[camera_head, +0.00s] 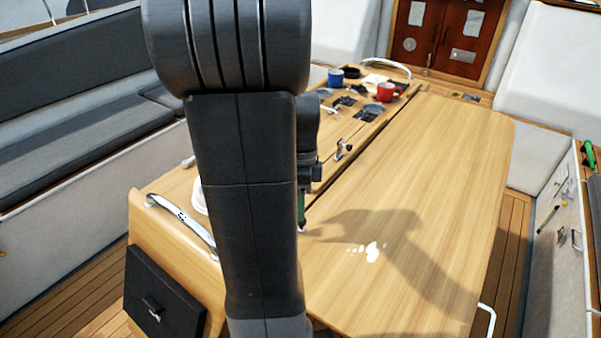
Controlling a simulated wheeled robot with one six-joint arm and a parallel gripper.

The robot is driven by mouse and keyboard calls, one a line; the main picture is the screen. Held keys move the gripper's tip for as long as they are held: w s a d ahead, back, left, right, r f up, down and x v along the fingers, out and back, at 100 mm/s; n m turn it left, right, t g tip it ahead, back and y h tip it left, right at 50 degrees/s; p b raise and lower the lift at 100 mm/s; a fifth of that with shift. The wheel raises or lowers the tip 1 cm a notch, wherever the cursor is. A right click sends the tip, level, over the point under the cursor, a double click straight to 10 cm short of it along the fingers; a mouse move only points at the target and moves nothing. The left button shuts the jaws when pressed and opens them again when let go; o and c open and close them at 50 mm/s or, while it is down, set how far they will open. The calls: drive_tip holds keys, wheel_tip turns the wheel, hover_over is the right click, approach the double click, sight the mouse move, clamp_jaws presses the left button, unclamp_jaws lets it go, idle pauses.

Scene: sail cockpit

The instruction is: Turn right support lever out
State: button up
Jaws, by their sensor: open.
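The cockpit table (450,180) has its right leaf lying flat, with a dark seam between it and the middle part. A white bent bar (487,320) shows at the leaf's front right edge, low in the picture. I cannot tell for sure that it is the right support lever. Anything under the leaf is hidden. My arm stands large in front of the table's left part. Part of my wrist shows just right of it, above the seam. My gripper (302,215) is mostly behind the arm, open, with its fingers barely visible. It is well left of the white bar.
A blue mug (335,77), a red mug (385,91) and small items stand at the table's far end. A small metal latch (343,149) sits near the seam. A grab rail (180,222) is at the front left. Seats line both sides; floor shows right of the table.

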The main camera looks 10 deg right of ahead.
wheel_tip(320, 180, up, 10)
drive_tip(key=w, duration=0.2)
drive_tip(key=shift+d+r, duration=0.15)
drive_tip(key=shift+d, duration=0.1)
drive_tip(key=s+f, duration=0.1)
drive_tip(key=f, duration=0.8)
drive_tip(key=s+f, duration=0.1)
drive_tip(key=f, duration=0.3)
drive_tip(key=shift+s+a+f, duration=0.3)
drive_tip(key=shift+s+f, duration=0.05)
drive_tip(key=shift+f, duration=0.05)
drive_tip(key=shift+r, duration=0.1)
wheel_tip(320, 180, up, 13)
drive_tip(key=w, duration=0.3)
drive_tip(key=s+f, duration=0.1)
drive_tip(key=f, duration=0.3)
drive_tip(key=s+f, duration=0.1)
drive_tip(key=f, duration=0.3)
drive_tip(key=s+f, duration=0.1)
drive_tip(key=f, duration=0.3)
drive_tip(key=shift+f, duration=0.3)
drive_tip(key=shift+w+f, duration=0.1)
drive_tip(key=shift+f, duration=0.25)
drive_tip(key=shift+w+d+r+n, duration=0.1)
drive_tip(key=shift+w+d+n, duration=0.2)
drive_tip(key=shift+n, duration=0.4)
drive_tip(key=shift+w+d+r+n, duration=0.1)
drive_tip(key=shift+w+d+n, duration=0.15)
drive_tip(key=shift+n, duration=0.45)
